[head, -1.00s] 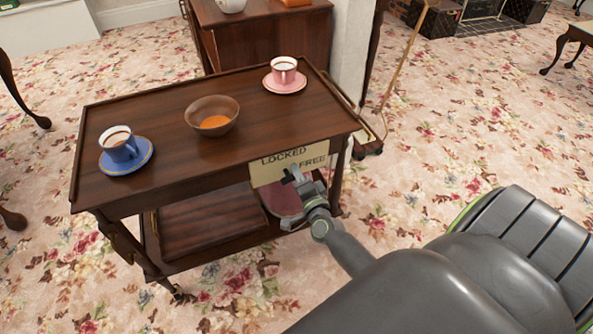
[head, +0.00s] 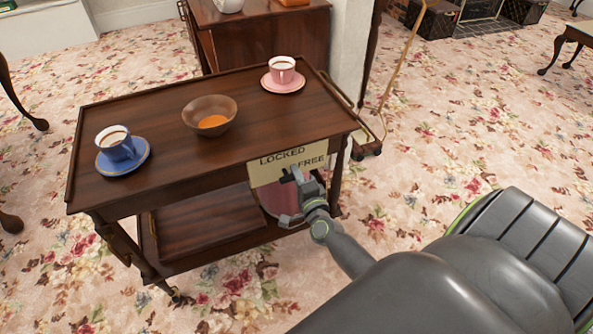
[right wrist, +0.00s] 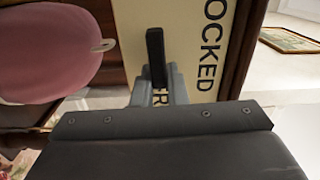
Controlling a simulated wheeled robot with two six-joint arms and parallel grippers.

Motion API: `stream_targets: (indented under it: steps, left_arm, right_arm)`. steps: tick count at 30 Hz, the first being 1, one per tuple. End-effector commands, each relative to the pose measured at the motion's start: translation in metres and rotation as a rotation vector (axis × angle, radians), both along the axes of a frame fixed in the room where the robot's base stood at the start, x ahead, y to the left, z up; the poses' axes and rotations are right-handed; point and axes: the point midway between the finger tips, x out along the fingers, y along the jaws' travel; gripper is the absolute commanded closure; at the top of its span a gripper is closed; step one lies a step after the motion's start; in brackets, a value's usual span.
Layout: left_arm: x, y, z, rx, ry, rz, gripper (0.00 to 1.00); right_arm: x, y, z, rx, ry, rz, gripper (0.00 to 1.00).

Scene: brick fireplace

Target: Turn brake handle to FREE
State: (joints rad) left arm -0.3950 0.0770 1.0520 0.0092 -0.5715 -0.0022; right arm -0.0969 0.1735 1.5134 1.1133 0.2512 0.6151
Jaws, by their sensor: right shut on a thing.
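The plate reads LOCKED on the upper line and FREE on the lower line. In the right wrist view the handle (right wrist: 155,50) is a black bar running up from between my fingers, beside the word LOCKED; the word FREE is partly hidden behind my gripper. My right gripper (head: 300,184) is shut on the handle, and its fingers also show in the right wrist view (right wrist: 160,82). My left gripper is not in view.
The trolley top (head: 170,170) carries a blue cup (head: 117,147) on a saucer, a brown bowl (head: 210,115) and a white-and-pink cup (head: 282,70) on a pink saucer. A pink round object (right wrist: 45,50) is on the lower shelf. Flowered carpet surrounds the trolley.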

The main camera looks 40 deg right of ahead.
Motion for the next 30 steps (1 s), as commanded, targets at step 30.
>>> stream_targets:
  steps: [30]
  left_arm:
    - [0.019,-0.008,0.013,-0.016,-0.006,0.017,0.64]
  right_arm:
    - [-0.081,0.019,-0.004,0.0,0.002,-0.002,0.65]
